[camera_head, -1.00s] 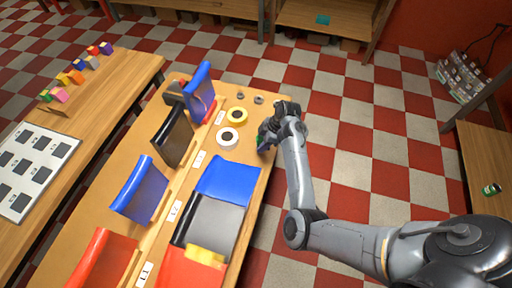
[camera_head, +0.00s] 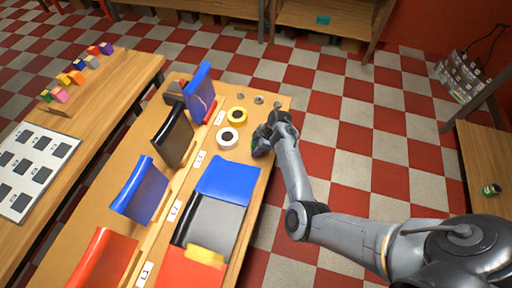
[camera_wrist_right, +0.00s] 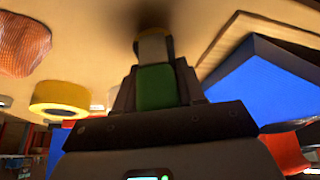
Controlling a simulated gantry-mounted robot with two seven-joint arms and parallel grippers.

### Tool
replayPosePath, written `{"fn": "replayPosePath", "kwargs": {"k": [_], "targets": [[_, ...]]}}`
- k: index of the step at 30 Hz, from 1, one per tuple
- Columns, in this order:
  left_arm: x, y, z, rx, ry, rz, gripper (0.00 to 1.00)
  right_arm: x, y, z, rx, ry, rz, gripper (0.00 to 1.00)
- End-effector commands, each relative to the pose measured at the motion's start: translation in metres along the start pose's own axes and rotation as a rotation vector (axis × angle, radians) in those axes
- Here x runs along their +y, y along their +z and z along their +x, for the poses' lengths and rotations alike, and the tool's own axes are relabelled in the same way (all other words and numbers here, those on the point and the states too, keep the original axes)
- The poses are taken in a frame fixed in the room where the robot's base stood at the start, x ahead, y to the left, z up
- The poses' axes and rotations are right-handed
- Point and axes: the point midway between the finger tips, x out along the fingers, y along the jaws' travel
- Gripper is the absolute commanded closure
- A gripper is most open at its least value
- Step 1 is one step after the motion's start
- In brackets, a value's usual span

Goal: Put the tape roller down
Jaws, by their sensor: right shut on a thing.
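My right gripper (camera_head: 260,148) is over the right edge of the middle table (camera_head: 180,208), beside the white tape roll (camera_head: 228,138). It is shut on the tape roller, whose green handle (camera_wrist_right: 155,88) shows between the fingers in the right wrist view. The roller's pale grey end (camera_wrist_right: 153,48) points at the wooden tabletop, with a dark shadow close to its tip. I cannot tell whether it touches the table. In the head view the gripper hides most of the roller. My left gripper is not in view.
A yellow tape roll (camera_head: 237,116) lies behind the white one. Small grey discs (camera_head: 259,100) lie at the far end. A blue sheet (camera_head: 228,180) lies just in front of the gripper. Upright blue, black and red panels stand along the left. Open floor lies to the right.

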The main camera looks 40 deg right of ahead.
Motion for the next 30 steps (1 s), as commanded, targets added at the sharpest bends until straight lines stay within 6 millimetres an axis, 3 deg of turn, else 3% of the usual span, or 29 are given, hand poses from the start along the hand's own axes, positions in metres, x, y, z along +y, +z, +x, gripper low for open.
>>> {"fn": "replayPosePath", "kwargs": {"k": [4,5,10,22,30], "targets": [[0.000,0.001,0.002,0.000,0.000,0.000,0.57,0.000,0.002,0.003,0.000,0.000,0.000,0.94],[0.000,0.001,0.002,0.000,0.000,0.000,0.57,0.000,0.002,0.004,0.000,0.000,0.000,0.59],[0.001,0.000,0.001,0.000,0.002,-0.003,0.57,0.000,0.002,0.003,0.000,0.000,0.000,0.35],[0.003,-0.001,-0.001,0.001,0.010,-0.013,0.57,0.000,-0.001,-0.003,0.000,0.001,0.000,0.35],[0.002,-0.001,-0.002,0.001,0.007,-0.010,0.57,0.001,0.000,-0.042,0.001,0.004,-0.001,0.35]]}}
